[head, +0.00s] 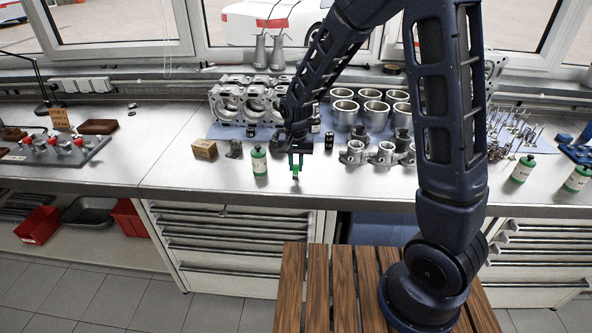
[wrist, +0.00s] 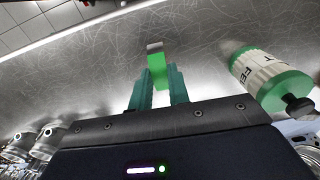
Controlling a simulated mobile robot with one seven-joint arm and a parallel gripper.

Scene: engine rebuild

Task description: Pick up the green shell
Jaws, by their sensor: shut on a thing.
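The green shell (wrist: 157,70) is a small bright green piece with a grey-brown end. It sits between the teal fingertips of my gripper (wrist: 158,88) in the wrist view, and the grey end sticks out past them. In the head view my gripper (head: 296,163) points down over the front part of the workbench, and the shell (head: 296,177) shows as a small piece at its tips. My gripper is shut on the shell. I cannot tell whether the shell touches the bench top or hangs just above it.
A white and green bottle (head: 259,162) stands close left of my gripper; it also shows in the wrist view (wrist: 268,75). A small cardboard box (head: 204,149) is further left. Metal engine parts (head: 383,153) stand to the right. The bench front is clear.

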